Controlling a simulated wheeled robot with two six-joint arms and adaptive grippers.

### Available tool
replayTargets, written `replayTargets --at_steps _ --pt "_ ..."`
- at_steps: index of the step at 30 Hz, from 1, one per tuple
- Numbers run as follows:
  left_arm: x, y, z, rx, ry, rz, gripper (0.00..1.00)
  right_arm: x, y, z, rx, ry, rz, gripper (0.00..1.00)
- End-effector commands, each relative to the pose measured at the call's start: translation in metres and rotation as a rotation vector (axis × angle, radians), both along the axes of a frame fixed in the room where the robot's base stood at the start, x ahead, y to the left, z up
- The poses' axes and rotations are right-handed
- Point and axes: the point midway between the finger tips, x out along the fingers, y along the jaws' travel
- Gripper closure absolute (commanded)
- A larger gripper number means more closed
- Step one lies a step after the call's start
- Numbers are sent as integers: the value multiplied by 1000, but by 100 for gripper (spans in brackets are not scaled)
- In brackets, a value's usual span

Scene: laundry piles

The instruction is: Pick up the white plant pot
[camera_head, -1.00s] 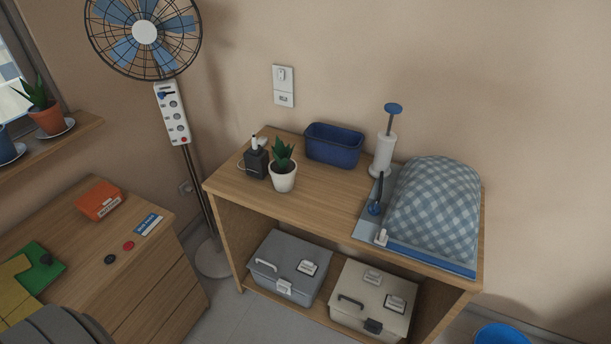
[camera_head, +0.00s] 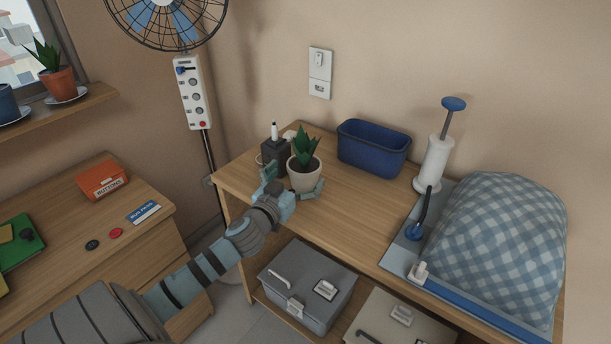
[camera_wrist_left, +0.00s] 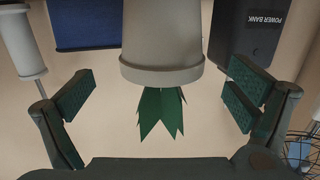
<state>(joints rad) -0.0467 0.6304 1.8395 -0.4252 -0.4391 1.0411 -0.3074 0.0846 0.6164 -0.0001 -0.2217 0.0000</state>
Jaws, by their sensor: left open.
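The white plant pot (camera_head: 304,179) holds a green spiky plant (camera_head: 305,146) and stands upright near the left end of the wooden shelf top. My left gripper (camera_head: 293,191) is open in front of the pot, with a finger to either side of it. In the left wrist view, the pot (camera_wrist_left: 162,45) appears upside down, between and beyond the spread fingers (camera_wrist_left: 158,98), with a gap on each side. My right gripper does not show.
A dark power bank (camera_head: 276,157) stands close to the pot's left; it also shows in the left wrist view (camera_wrist_left: 243,30). A blue bin (camera_head: 373,148) is behind right. A white pump bottle (camera_head: 434,163) stands farther right. Bare shelf top (camera_head: 352,208) lies right of the pot.

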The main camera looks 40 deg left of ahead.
Motion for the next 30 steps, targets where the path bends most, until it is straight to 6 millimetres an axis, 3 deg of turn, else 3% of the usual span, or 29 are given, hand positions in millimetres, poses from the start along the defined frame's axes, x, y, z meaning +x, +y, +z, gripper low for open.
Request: replayTargets --at_steps 7,14,27,30 --pt "44 12 1 -3 -1 -1 1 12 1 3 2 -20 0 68" --pt "49 12 0 -1 0 -5 1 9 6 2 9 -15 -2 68" --pt "49 12 0 -1 1 -5 69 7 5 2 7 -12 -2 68" --pt "49 12 1 -1 -1 -5 69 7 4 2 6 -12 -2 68"
